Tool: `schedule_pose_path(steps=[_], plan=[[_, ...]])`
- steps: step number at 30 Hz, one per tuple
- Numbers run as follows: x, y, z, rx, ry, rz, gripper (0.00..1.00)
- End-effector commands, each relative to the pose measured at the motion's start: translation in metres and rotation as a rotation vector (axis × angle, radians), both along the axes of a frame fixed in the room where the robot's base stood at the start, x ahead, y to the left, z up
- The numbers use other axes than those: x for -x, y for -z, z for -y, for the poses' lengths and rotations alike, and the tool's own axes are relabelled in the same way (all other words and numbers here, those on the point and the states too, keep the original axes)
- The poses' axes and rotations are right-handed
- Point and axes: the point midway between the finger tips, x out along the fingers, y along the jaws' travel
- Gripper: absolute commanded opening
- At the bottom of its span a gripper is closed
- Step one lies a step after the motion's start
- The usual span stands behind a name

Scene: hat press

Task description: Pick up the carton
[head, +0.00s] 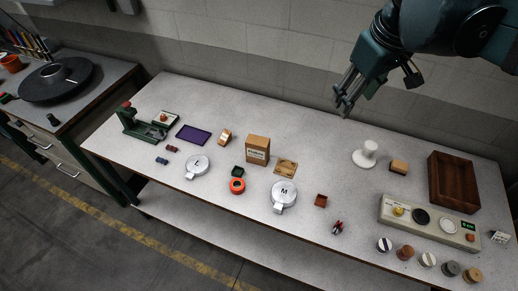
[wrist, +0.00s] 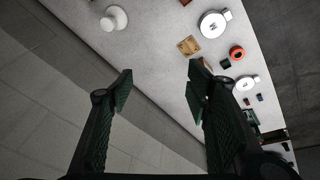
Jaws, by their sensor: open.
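The carton (head: 257,149) is an upright brown box with a dark printed label on its front, standing near the middle of the table in the head view. In the wrist view it seems mostly hidden behind the right finger. My gripper (head: 343,105) is high above the back of the table, to the right of the carton and well apart from it. In the wrist view my gripper (wrist: 160,85) is open, with nothing between its fingers.
A tan patterned plate (head: 285,167) lies just right of the carton. A green block (head: 238,171) and orange ring (head: 237,186) are in front. A white stand (head: 366,154), wooden tray (head: 453,181) and control panel (head: 428,222) are to the right. A wall runs behind the table.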

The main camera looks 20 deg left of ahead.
Motion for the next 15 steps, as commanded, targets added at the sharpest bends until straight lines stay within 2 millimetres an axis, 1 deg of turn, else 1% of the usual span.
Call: schedule_pose_path(steps=[1, 8, 15], plan=[[-0.006, 0.0, -0.012, 0.008, -0.032, -0.008, 0.49], [-0.023, 0.004, -0.062, 0.051, -0.179, -0.052, 0.49], [-0.038, 0.012, -0.118, 0.094, -0.335, -0.097, 0.49]])
